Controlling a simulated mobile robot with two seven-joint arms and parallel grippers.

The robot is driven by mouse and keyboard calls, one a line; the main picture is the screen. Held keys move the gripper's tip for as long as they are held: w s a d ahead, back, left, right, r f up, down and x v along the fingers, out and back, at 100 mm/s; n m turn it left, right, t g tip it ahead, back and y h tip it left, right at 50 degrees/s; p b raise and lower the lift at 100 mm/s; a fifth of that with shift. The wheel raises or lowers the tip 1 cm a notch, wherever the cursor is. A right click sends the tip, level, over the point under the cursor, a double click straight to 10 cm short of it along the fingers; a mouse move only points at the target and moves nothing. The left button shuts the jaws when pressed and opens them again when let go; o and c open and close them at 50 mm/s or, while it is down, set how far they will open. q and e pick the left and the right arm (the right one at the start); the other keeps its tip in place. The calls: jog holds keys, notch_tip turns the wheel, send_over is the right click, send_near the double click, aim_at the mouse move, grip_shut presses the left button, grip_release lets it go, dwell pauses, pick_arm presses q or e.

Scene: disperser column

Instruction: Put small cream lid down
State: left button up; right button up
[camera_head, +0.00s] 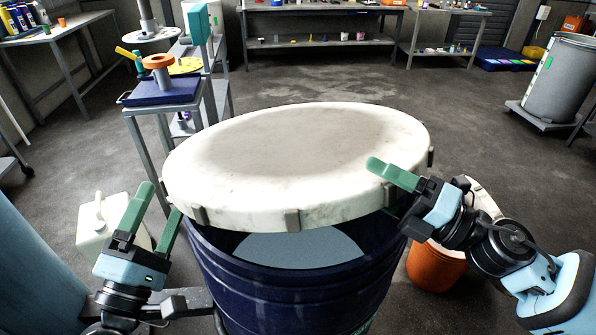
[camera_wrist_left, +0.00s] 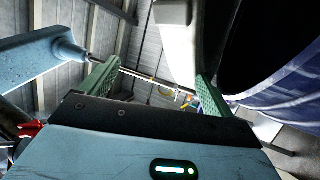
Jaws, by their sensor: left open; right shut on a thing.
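A wide round cream lid (camera_head: 295,150) with grey clips on its rim lies tilted over the open top of a dark blue drum (camera_head: 290,290). A gap at the front shows pale blue contents inside. My right gripper (camera_head: 388,190) is shut on the lid's right front rim, one green finger above it and the other mostly hidden below. My left gripper (camera_head: 161,198) is open and empty, just left of the lid's front left rim. The left wrist view shows its two spread fingers (camera_wrist_left: 153,80), with the pale lid edge near the right one and the drum beyond.
An orange bucket (camera_head: 436,268) stands right of the drum, and a white jug (camera_head: 97,243) stands at left. Benches line the back; the floor between is mostly clear.

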jog(key=shift+w, duration=0.2)
jog(key=shift+s+r, duration=0.1)
jog(key=o, duration=0.6)
jog(key=shift+o, duration=0.2)
jog(key=shift+s+d+f, duration=0.2)
jog(key=shift+d+f, duration=0.05)
jog(key=shift+d, duration=0.3)
jog(key=v, duration=1.1)
